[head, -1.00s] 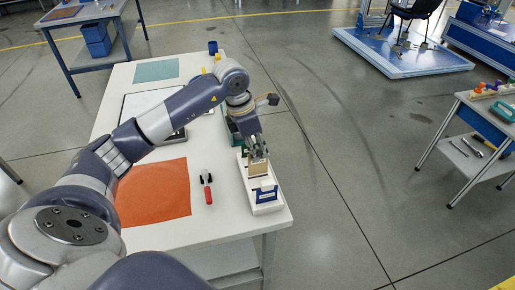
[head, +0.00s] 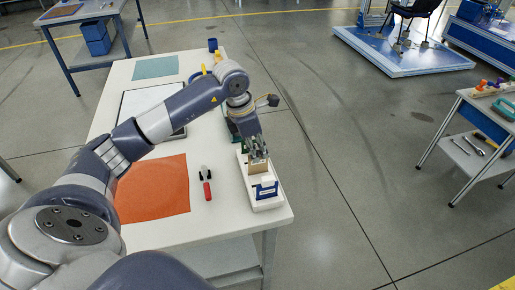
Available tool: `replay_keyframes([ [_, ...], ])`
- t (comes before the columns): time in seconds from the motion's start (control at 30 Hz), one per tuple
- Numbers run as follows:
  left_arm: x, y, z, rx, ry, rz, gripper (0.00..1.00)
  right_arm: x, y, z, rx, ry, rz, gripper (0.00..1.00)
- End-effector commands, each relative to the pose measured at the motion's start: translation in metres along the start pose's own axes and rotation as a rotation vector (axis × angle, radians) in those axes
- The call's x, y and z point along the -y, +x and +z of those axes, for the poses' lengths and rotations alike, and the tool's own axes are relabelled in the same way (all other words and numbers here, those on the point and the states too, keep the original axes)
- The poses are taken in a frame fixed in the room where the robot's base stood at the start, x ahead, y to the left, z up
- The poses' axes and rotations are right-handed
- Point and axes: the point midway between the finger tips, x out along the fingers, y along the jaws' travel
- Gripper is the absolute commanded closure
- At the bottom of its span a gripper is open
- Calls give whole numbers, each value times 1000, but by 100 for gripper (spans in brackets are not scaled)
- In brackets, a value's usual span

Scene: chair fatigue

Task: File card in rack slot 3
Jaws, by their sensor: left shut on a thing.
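A white rack (head: 270,206) stands near the right front corner of the white table (head: 234,224). A blue piece with a white part (head: 266,188) sits at its near end. My left gripper (head: 258,155) is above the far part of the rack, pointing down, shut on a tan card (head: 258,169). The card is upright, and its lower edge is at the rack. I cannot tell which slot it lines up with or how deep it sits. The slots are too small to make out. My right gripper is not in view.
A red-handled tool (head: 207,185) lies left of the rack, beside an orange mat (head: 153,190). A dark green object (head: 232,130) is partly hidden behind my arm. A teal mat (head: 156,67) and a blue cup (head: 212,45) are at the far end.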

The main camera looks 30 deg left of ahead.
Motion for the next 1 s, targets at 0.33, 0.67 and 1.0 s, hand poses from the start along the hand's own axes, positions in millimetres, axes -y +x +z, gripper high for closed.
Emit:
replay_keyframes([
  [0.33,0,9,-2,1,0,0,100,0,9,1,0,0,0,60],
  [0.67,0,18,-4,1,0,0,100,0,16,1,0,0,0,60],
  [1.0,0,18,-5,1,0,0,63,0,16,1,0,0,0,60],
])
